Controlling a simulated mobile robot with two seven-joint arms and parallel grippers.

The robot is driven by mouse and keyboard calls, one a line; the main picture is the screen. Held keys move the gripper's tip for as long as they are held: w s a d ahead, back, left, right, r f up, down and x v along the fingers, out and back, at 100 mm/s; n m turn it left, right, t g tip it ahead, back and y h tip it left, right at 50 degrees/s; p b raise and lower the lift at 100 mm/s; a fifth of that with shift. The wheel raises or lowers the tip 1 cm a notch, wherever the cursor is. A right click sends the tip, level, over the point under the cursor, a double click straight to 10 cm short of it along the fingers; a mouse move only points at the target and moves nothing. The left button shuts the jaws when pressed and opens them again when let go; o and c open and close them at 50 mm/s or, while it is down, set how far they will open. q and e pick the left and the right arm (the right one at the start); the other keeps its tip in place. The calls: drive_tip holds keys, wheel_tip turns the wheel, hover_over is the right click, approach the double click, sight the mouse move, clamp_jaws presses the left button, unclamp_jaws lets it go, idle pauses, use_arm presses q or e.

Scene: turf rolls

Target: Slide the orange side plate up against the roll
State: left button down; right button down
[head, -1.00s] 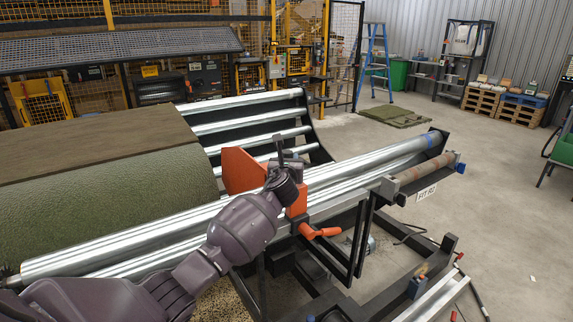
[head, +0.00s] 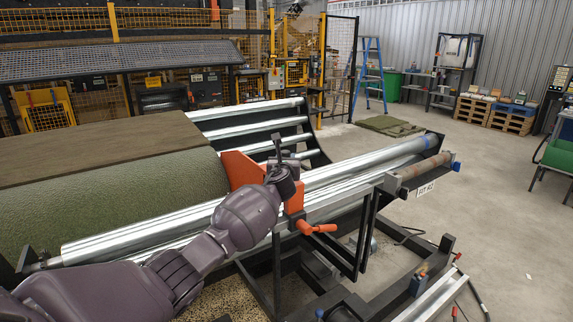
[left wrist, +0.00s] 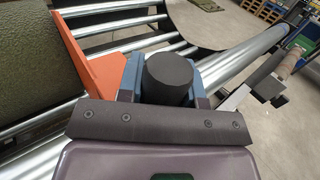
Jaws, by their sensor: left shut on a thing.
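The orange side plate (head: 240,168) stands upright on the silver rollers at the right end of the green turf roll (head: 110,205). Its face is at the roll's end; I cannot tell whether they touch or a thin gap is left. The plate also shows beside the roll in the left wrist view (left wrist: 98,70). My left gripper (head: 284,180) is just right of the plate, shut on a dark round knob (left wrist: 168,78), which stands between its bluish fingers. An orange lever (head: 318,228) hangs below on the front rail. My right gripper is not in view.
The front rail (head: 345,195) runs right to a bracket and a rusty roller (head: 425,165). The rollers right of the plate are clear. A black frame stands below. A blue ladder (head: 372,75) and pallets (head: 490,112) are far back on open floor.

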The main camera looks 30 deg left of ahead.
use_arm(q)
drive_tip(key=shift+s+f, duration=0.1)
idle(0.3)
drive_tip(key=c, duration=0.8)
unclamp_jaws()
drive_tip(key=shift+p+v, duration=0.3)
drive_tip(key=shift+v, duration=5.1)
